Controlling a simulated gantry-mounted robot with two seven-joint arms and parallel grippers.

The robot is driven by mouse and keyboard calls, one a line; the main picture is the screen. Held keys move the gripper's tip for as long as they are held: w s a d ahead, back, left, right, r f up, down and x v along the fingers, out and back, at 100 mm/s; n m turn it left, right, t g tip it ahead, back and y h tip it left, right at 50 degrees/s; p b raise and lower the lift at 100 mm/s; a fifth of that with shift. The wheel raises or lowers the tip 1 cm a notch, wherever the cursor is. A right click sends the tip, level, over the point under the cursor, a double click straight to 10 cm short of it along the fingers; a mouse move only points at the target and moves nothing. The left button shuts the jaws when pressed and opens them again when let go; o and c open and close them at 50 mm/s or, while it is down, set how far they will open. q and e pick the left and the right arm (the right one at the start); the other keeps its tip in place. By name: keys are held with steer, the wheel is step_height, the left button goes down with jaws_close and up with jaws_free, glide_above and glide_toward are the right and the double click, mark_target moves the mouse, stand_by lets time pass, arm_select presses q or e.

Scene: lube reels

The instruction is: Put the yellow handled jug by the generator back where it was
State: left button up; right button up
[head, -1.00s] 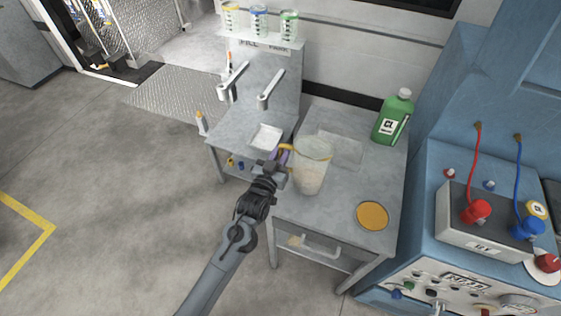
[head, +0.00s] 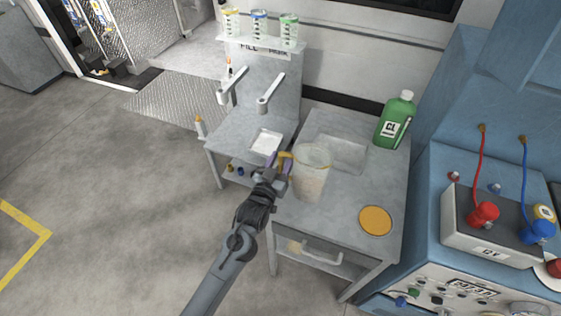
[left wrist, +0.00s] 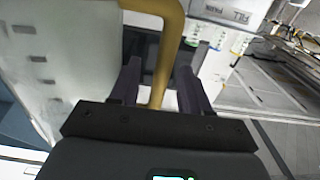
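The jug (head: 310,178) is a pale translucent container with a yellow handle (head: 286,156) on its left side. It is upright and appears to stand on the grey metal table (head: 340,205), left of a flat yellow disc (head: 376,220). My left gripper (head: 280,162) is at the handle. In the left wrist view, the yellow handle (left wrist: 166,50) passes between the two dark fingers (left wrist: 160,85), which are spread with a visible gap beside it. The jug's pale wall (left wrist: 75,55) fills the left of that view. My right gripper is not in view.
A green bottle (head: 395,120) stands at the table's back right. A shallow tray (head: 345,153) lies behind the jug. The fill station (head: 270,85) with spouts is at the back left. The blue generator (head: 440,230) with red and blue cables is at right.

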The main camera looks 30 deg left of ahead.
arm_select(q)
steer(key=shift+s+r, duration=0.15)
steer(key=shift+s, duration=0.4)
steer(key=s+d+f+m+g, duration=0.1)
steer(key=s+g, duration=0.3)
steer(key=s, duration=0.7)
steer(key=s+d+f+m+g+h+p, duration=0.1)
steer(key=s+f+g, duration=0.3)
steer(key=s, duration=0.7)
steer(key=s+d+f+m+g+h, duration=0.1)
steer(key=s+f+g, duration=0.2)
steer(key=s+g, duration=0.3)
steer(key=s, duration=0.5)
steer(key=shift+s+f+p, duration=0.25)
steer(key=shift+s+p, duration=0.05)
steer(key=shift+p, duration=0.05)
